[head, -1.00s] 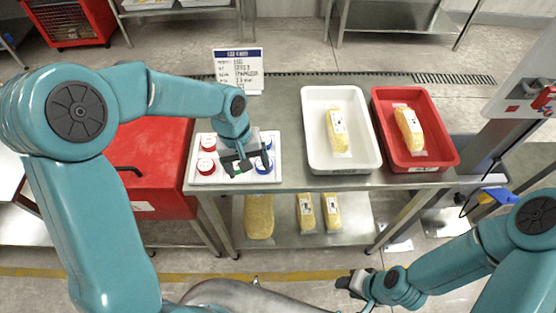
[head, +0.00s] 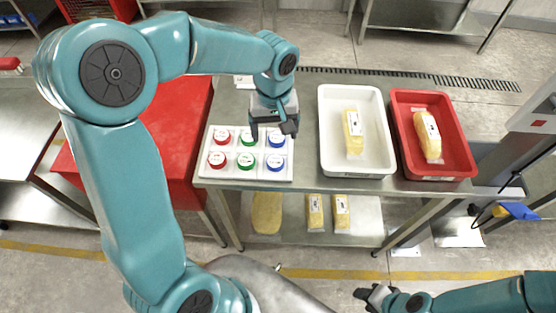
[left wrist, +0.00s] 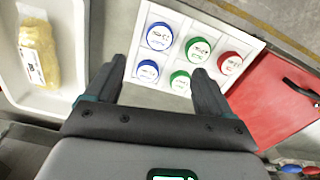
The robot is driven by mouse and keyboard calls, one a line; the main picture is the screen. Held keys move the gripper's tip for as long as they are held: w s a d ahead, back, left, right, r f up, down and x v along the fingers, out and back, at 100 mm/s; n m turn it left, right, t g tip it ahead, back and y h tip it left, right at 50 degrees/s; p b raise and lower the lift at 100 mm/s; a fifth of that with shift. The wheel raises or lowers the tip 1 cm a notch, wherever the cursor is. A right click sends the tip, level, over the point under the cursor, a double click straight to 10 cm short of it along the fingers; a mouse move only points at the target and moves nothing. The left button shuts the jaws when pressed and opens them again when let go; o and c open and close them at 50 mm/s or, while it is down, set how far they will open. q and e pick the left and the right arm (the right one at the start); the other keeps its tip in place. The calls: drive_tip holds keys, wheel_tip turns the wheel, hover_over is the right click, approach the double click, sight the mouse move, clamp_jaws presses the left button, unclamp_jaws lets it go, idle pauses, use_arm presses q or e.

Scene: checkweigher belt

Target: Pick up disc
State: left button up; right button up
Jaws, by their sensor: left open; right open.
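Several labelled discs, in red, green and blue pairs, sit in a white tray (head: 231,172) on the steel table. In the head view there is a red disc (head: 216,159), a green disc (head: 246,159) and a blue disc (head: 275,162) in the near row, with matching ones behind. My left gripper (head: 273,134) is open and empty above the tray's back right corner. In the left wrist view its fingers (left wrist: 160,88) point toward a blue disc (left wrist: 148,71) and a green disc (left wrist: 180,80), not touching them visibly. My right gripper (head: 368,297) is low at the front, away from the table.
A white bin (head: 326,115) and a red bin (head: 457,150) each hold a yellow wrapped package. A red cabinet (head: 180,135) stands left of the table. More yellow packages lie on the lower shelf (head: 365,220). Bare table shows between tray and white bin.

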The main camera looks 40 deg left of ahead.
use_arm(q)
hover_over(275, 161)
drive_tip(key=f, duration=0.5)
drive_tip(key=shift+a+f, duration=0.2)
drive_tip(key=shift+f, duration=0.05)
drive_tip(key=f, duration=0.3)
drive_tip(key=f+p, duration=0.1)
drive_tip(key=f, duration=0.2)
drive_tip(key=shift+w+d+f, duration=0.1)
drive_tip(key=shift+d, duration=0.1)
drive_tip(key=c, duration=1.1)
